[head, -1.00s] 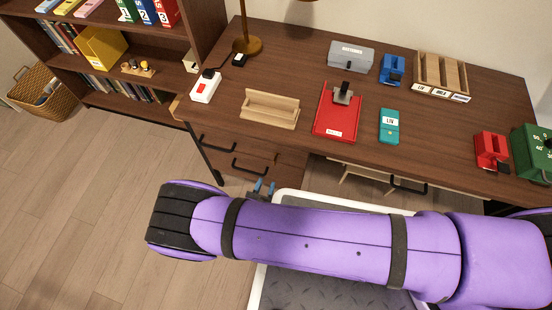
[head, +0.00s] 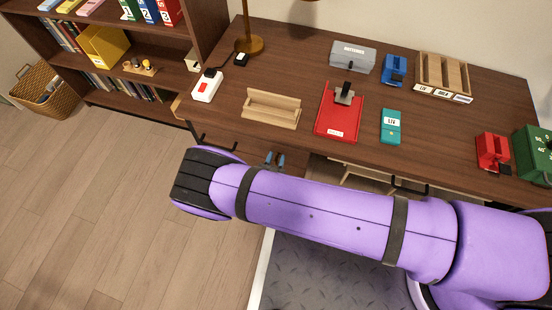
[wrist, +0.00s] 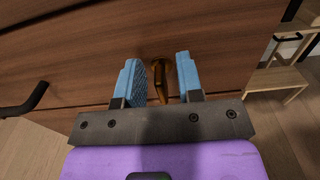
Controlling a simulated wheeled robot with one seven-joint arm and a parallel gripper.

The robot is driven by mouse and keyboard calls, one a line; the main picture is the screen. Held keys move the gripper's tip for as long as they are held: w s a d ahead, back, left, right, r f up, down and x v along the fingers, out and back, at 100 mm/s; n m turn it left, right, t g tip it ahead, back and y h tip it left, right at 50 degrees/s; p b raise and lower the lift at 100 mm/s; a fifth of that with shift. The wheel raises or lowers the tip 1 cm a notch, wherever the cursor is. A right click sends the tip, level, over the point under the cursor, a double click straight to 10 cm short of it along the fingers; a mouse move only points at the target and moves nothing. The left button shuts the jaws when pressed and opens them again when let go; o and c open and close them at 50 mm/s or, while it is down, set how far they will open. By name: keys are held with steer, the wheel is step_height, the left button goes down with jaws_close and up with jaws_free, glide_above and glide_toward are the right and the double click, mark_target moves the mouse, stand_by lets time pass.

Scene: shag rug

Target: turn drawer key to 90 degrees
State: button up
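The brass drawer key (wrist: 159,76) sits in the wooden drawer front (wrist: 210,35) in the wrist view. Its bow looks near upright, leaning slightly. My gripper (wrist: 160,82) is open, with one blue finger on each side of the key. A gap shows between the key and each finger; the key is nearer the right finger. In the head view, the blue fingertips of my gripper (head: 275,159) show beyond my purple arm, close to the desk's drawer front. The key is hidden in the head view.
A black drawer handle (wrist: 24,102) is at the left in the wrist view, and a wooden stool (wrist: 280,78) stands at the right.

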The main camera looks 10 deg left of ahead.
jaws_close()
